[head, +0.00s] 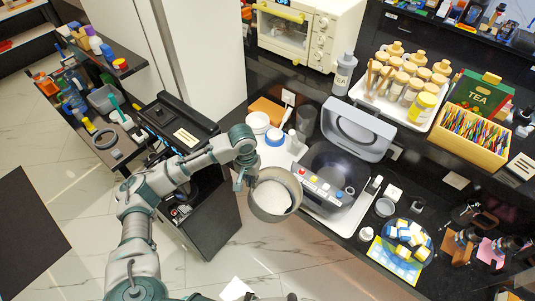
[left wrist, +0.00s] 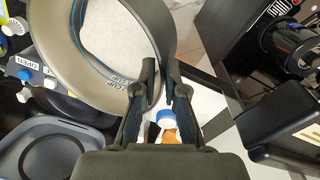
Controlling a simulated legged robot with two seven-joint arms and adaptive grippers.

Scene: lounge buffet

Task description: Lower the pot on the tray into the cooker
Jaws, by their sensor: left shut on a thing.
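The grey pot (head: 289,208) has a pale inside with white contents and blue level lines marked "CUP". My left gripper (head: 246,180) is shut on the pot's rim on its left side and holds it out past the counter's front edge, over the floor. In the left wrist view, the gripper's fingers (left wrist: 163,75) pinch the wall of the pot (left wrist: 60,50). The dark cooker (head: 343,168) stands on the white tray (head: 322,210) just right of the pot, its grey lid (head: 357,128) open. The pot hides part of the tray. My right gripper is not in view.
Left of the cooker are a blue-and-white jar (head: 274,137) and white dishes. To its right lie small containers and a plate of blue-and-yellow cubes (head: 408,236). A dark cabinet (head: 205,215) stands left of the pot. Free floor lies below.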

